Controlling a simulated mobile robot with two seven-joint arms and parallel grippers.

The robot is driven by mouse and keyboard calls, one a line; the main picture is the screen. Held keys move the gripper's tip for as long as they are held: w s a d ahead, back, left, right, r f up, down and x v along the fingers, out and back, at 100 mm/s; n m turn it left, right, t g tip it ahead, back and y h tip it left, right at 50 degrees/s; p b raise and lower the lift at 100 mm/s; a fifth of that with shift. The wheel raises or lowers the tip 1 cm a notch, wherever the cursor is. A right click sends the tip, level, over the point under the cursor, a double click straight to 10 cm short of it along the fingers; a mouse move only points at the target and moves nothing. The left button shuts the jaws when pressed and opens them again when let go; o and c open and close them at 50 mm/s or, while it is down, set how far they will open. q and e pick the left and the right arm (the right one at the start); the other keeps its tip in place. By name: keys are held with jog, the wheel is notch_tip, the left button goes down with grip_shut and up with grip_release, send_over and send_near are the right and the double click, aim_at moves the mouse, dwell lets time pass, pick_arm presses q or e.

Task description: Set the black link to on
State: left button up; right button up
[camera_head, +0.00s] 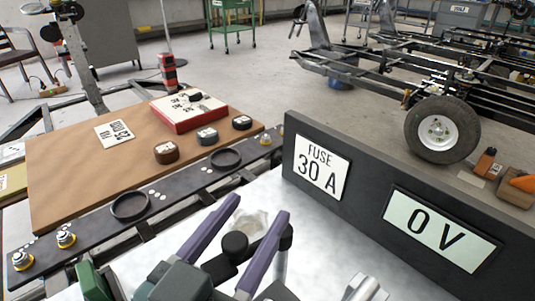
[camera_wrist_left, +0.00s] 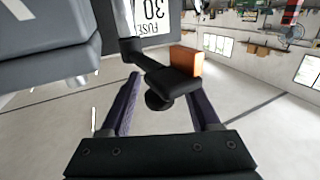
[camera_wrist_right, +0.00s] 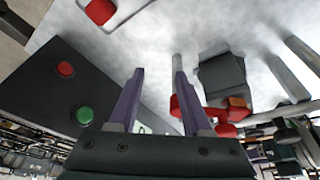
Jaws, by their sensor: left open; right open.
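The black link (camera_wrist_left: 170,82) shows in the left wrist view as a dark bar with a round knob, next to an orange block (camera_wrist_left: 186,60). In the head view its round black knob (camera_head: 235,244) lies between the purple fingers of my left gripper (camera_head: 252,222). My left gripper (camera_wrist_left: 163,102) is open, with a finger on either side of the knob; I cannot tell whether either touches it. My right gripper (camera_wrist_right: 157,82) is open in the right wrist view, with a metal post (camera_wrist_right: 177,65) close to one finger. The link's far end is partly hidden in the head view.
A dark panel with a "FUSE 30 A" label (camera_head: 322,168) and a "0 V" display (camera_head: 437,232) stands at right. A brown board (camera_head: 75,175) holds a red box (camera_head: 189,112) and round pucks. Red (camera_wrist_right: 65,69) and green (camera_wrist_right: 84,115) buttons show in the right wrist view.

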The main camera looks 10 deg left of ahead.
aim_at(228, 252)
pick_arm(q)
jog(key=p+v, duration=0.1)
jog(key=v, duration=0.8)
jog(key=shift+s+a, duration=0.1)
jog(key=shift+s, duration=0.15)
